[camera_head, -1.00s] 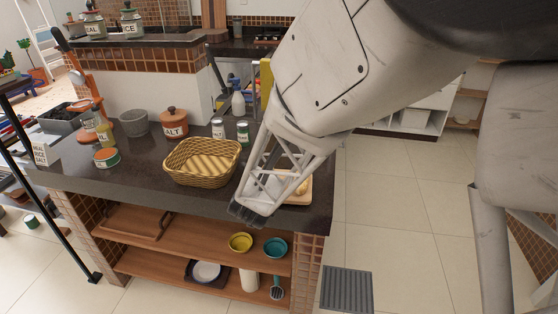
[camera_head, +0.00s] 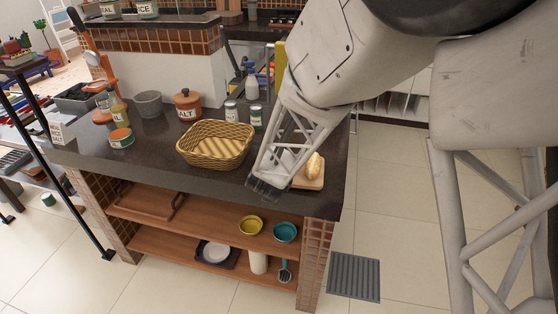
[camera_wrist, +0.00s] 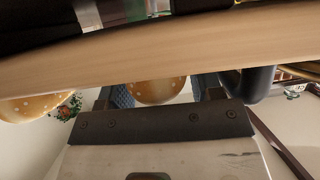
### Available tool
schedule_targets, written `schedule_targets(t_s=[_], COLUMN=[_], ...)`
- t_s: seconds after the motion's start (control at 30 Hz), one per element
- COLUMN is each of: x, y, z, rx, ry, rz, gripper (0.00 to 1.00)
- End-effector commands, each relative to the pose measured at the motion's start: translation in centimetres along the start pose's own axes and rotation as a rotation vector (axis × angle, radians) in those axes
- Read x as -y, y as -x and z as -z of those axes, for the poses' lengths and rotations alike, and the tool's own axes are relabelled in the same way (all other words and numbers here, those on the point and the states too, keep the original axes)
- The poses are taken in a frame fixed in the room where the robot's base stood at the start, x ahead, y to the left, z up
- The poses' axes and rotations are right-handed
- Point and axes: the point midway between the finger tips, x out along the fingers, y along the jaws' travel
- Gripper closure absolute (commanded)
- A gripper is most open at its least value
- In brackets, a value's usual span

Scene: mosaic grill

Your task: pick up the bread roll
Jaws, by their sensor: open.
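A golden bread roll (camera_head: 315,164) lies on a small wooden board (camera_head: 312,184) at the counter's right end. My gripper (camera_head: 264,188) is just left of the board, near the counter's front edge, and hides part of the board. In the wrist view, a rounded, white-dotted golden roll (camera_wrist: 158,91) shows between the open, blue-lined fingers (camera_wrist: 162,90), partly cut off by the wooden board's edge (camera_wrist: 220,40). A second similar rounded thing (camera_wrist: 28,108) shows at the left. The fingers hold nothing that I can see; contact with the roll cannot be told.
A wicker basket (camera_head: 215,158) stands just left of my gripper. Bowls (camera_head: 285,232) sit on the shelf below. The floor right of the counter is largely clear, apart from a grey grate (camera_head: 353,277).

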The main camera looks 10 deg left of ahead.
Motion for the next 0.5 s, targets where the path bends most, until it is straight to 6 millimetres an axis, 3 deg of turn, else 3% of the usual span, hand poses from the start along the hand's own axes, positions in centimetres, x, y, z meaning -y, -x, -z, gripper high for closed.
schedule_targets(t_s=[0.33,0.5], x=[0.00,0.00], y=[0.02,0.02], z=[-0.01,-0.02], rx=[0.000,0.000], ry=[0.000,0.000], rz=[0.000,0.000], gripper=[0.40,0.66])
